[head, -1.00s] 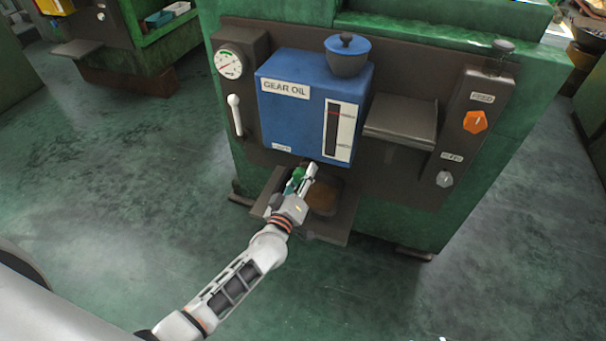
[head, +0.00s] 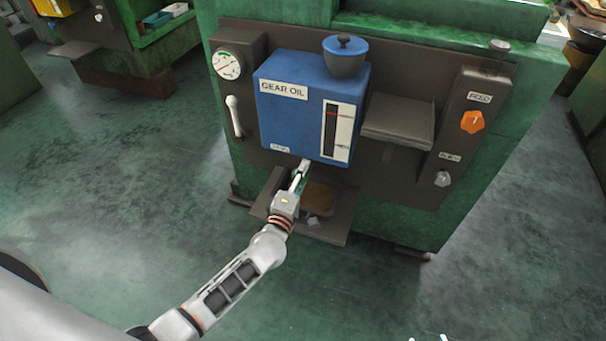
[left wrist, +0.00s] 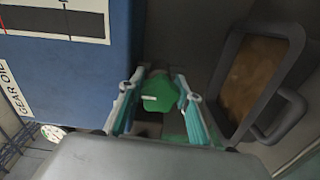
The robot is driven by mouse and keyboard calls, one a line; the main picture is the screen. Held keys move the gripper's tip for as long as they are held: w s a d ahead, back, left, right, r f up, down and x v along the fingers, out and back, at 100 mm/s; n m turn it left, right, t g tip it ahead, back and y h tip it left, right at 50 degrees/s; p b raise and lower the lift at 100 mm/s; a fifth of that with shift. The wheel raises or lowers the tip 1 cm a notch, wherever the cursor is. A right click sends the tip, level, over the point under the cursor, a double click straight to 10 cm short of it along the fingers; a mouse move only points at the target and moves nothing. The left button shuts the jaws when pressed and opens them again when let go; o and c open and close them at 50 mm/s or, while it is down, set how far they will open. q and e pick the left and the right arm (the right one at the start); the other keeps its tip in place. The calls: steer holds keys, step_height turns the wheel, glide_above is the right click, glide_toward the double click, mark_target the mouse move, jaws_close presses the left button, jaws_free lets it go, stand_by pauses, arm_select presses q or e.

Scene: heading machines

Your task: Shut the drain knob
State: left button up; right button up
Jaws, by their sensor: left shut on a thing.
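The drain knob is a green lobed knob (left wrist: 160,90) under the blue gear oil tank (head: 290,115). In the left wrist view it carries a small white mark and sits between the two fingers of my left gripper (left wrist: 160,95). My left gripper (head: 303,172) is shut on the knob, below the tank's lower edge. In the head view the gripper hides nearly all of the knob.
A tray with brown oil (left wrist: 258,75) stands close beside the gripper on a shelf (head: 325,232). A dark side shelf (head: 398,118), an orange feed knob (head: 472,122), a grey knob (head: 442,179) and a gauge (head: 227,65) are on the panel. The floor in front is clear.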

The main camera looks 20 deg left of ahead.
steer(key=shift+s+a, duration=0.1)
steer(key=shift+s, duration=0.15)
stand_by(0.3)
arm_select(q)
steer(key=o, duration=1.1)
arm_select(e)
steer(key=shift+s+f, duration=0.1)
arm_select(q)
steer(key=shift+s+a, duration=0.2)
steer(key=shift+s, duration=3.8)
arm_select(e)
steer(key=shift+w, duration=0.25)
